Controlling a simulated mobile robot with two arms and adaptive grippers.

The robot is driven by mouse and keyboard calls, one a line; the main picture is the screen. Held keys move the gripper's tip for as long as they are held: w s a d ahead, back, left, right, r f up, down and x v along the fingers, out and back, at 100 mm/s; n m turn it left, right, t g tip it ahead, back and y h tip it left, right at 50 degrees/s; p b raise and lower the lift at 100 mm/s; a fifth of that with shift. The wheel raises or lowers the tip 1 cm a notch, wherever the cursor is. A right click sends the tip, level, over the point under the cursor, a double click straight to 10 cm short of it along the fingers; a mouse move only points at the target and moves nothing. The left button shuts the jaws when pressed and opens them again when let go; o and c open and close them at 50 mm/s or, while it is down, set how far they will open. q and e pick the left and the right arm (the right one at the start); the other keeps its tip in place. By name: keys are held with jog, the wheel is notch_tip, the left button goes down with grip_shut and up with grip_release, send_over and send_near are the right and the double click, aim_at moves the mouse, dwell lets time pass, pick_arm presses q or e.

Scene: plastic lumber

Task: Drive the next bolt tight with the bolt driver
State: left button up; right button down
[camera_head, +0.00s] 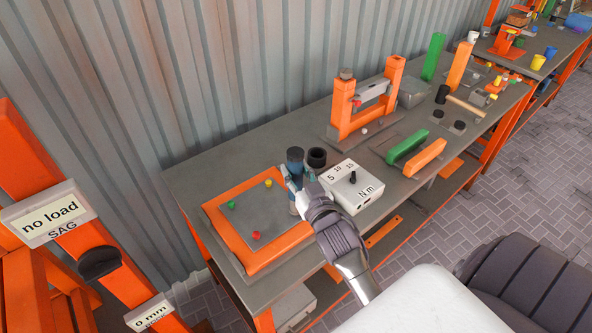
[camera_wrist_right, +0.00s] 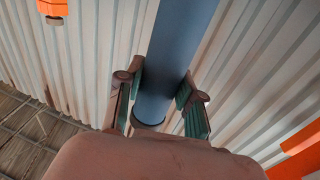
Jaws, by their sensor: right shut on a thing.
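My right gripper (camera_head: 295,184) is shut on the blue cylindrical bolt driver (camera_head: 295,157) and holds it about upright at the right side of the orange-framed panel. In the right wrist view the two fingers (camera_wrist_right: 160,92) press on either side of the blue driver body (camera_wrist_right: 182,40). The grey plate (camera_head: 246,210) in the orange frame (camera_head: 221,240) carries a green bolt (camera_head: 231,205), a yellow bolt (camera_head: 269,183) and a red bolt (camera_head: 256,236). The driver's lower end is partly hidden by my gripper, so I cannot tell whether it touches a bolt. My left gripper is not in view.
A white torque box (camera_head: 343,194) with a black knob stands right of my gripper. A black round holder (camera_head: 316,157) is just behind. Farther along the grey bench (camera_head: 250,142) stand an orange frame (camera_head: 340,118), green and orange bars, and a mallet.

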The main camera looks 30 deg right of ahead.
jog(key=shift+s+f+b, duration=0.2)
jog(key=shift+f+b, duration=0.35)
jog(key=shift+f, duration=0.5)
dwell(0.8)
jog(key=shift+r, duration=0.1)
